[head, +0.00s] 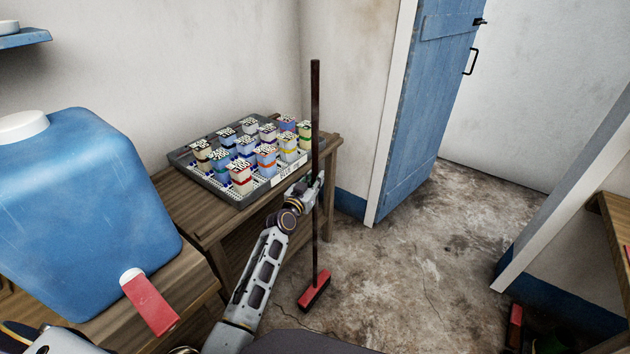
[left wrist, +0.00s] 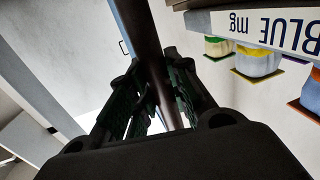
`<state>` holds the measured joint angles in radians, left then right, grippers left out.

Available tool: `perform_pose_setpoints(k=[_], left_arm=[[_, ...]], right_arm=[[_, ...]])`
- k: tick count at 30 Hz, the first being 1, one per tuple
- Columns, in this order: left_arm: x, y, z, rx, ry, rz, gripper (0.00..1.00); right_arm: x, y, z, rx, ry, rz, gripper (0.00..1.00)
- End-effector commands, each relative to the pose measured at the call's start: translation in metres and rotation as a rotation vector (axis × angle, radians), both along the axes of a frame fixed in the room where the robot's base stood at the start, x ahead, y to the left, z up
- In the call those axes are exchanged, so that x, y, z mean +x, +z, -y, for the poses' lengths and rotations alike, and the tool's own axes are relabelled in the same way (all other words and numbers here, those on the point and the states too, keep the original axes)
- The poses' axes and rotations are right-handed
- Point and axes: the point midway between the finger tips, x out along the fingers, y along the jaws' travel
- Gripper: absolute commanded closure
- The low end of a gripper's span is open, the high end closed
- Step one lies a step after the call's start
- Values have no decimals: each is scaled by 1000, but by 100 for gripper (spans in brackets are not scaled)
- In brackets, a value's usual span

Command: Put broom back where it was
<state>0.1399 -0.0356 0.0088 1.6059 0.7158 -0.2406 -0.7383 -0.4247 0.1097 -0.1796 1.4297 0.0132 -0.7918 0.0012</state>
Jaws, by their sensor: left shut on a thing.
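The broom stands nearly upright in the head view, with a long dark handle (head: 315,120) and a red head (head: 315,291) low at the floor. I cannot tell whether the head touches the floor. My left gripper (head: 314,184) is shut on the handle about midway up, beside the right end of the wooden table. In the left wrist view the handle (left wrist: 142,40) runs between the fingers of my left gripper (left wrist: 158,95). My right gripper is not in view.
A grey tray (head: 185,158) of several small cartons sits on the wooden table (head: 200,218). A blue water container (head: 90,200) with a red tap stands at the left. A blue door (head: 430,100) stands behind.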

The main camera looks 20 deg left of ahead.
Motion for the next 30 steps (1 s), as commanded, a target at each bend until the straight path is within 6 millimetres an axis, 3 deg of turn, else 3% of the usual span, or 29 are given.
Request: perform_pose_setpoints(k=[16,17,21,30], left_arm=[[0,1,0,0,1,5,100],[0,-2,0,1,0,0,77],[0,-2,0,1,0,0,59],[0,-2,0,0,0,0,59]], right_arm=[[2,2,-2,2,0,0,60],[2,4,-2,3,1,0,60],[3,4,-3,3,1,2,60],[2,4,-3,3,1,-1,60]])
